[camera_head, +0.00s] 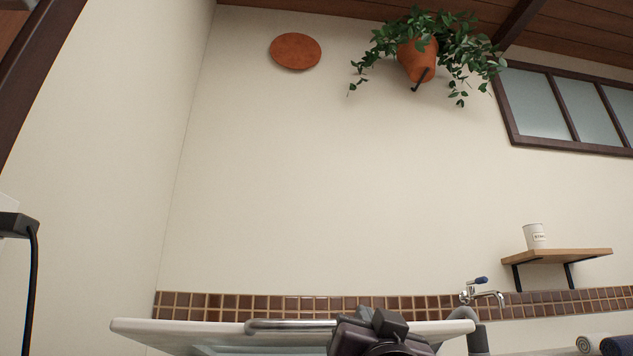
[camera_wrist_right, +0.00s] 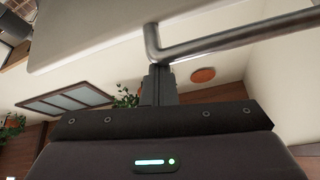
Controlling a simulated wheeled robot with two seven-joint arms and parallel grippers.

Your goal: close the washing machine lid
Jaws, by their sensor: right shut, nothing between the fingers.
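The washing machine lid (camera_head: 200,328) is a white panel raised at the bottom of the head view, seen nearly edge-on. A metal bar handle (camera_head: 290,325) runs along it. In the right wrist view the lid (camera_wrist_right: 90,35) fills the top left, and its handle (camera_wrist_right: 235,40) bends close to the fingertips. My right gripper (camera_head: 380,322) is in front of the lid, just right of centre. Its fingers (camera_wrist_right: 159,72) are together and empty, right by the handle's bend. I cannot tell whether they touch it. The washer body is mostly hidden. My left gripper is not in view.
A metal tap (camera_head: 482,294) on the tiled wall and a grey pipe (camera_head: 477,335) are right of the lid. A wooden shelf (camera_head: 560,256) holds a white cup (camera_head: 535,237). Rolled towels (camera_head: 600,344) lie at bottom right. The wall above is clear below the hanging plant (camera_head: 417,60).

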